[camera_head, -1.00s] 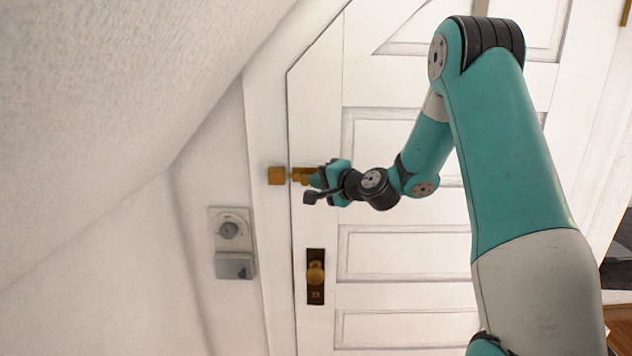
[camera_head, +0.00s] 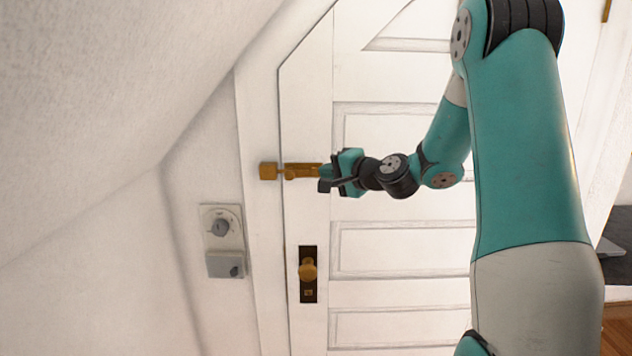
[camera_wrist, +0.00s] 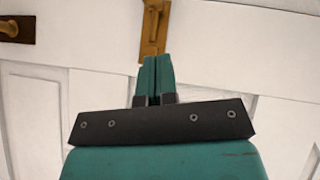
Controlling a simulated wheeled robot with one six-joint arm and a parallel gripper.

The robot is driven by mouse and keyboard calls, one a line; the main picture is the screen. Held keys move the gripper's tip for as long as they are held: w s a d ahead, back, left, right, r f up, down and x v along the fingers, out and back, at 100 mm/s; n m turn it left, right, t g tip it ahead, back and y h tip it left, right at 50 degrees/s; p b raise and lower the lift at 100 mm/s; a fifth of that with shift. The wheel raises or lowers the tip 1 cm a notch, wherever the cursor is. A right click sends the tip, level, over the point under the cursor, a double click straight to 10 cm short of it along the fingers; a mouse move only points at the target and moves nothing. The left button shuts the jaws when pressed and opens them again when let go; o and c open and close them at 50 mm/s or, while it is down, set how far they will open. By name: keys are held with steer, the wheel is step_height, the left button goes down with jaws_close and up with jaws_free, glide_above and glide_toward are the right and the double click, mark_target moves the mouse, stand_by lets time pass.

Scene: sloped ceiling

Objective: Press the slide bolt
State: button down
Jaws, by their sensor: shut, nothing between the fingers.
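The brass slide bolt (camera_head: 300,171) is mounted on the white door (camera_head: 390,215) near its left edge, with its brass keeper (camera_head: 268,171) on the frame. In the wrist view the bolt (camera_wrist: 154,28) rises from the top middle. My gripper (camera_head: 326,172) is at the right end of the bolt in the head view. In the wrist view my gripper (camera_wrist: 154,62) is shut and empty, its fingertips at the near end of the bolt's plate. I cannot tell whether they touch it. The fingers and wrist hide the bolt's right end in the head view.
A brass knob (camera_head: 308,269) on a dark plate sits below the bolt. A grey wall switch with a dial (camera_head: 221,228) is left of the door frame. The sloped ceiling (camera_head: 110,80) closes in at upper left. The door's panels are clear.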

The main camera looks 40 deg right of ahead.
steer(key=b+v, duration=0.1)
steer(key=v, duration=0.5)
steer(key=shift+b, duration=0.4)
steer(key=shift+f, duration=0.1)
steer(key=s+a+f+n+g+y, duration=0.1)
steer(key=a+n+g+y, duration=0.15)
steer(key=a, duration=0.45)
steer(key=s+a+f+n+g+y+b, duration=0.1)
steer(key=a+f+n+g, duration=0.1)
steer(key=a+n, duration=0.35)
steer(key=s+a+f+n+g+y, duration=0.1)
steer(key=s+a+n+g+y, duration=0.1)
steer(key=a, duration=0.6)
steer(key=s+a+f+n+g+h, duration=0.1)
steer(key=s+a+n+g, duration=0.3)
steer(key=s, duration=0.6)
steer(key=s+a+f+n+g+h+b, duration=0.1)
steer(key=s+a+f+n+g+h, duration=0.1)
steer(key=s+a+f+n+g, duration=0.2)
steer(key=s+a+n+g, duration=0.1)
steer(key=s+a+n, duration=0.2)
steer(key=s, duration=0.3)
steer(key=shift+s, duration=0.2)
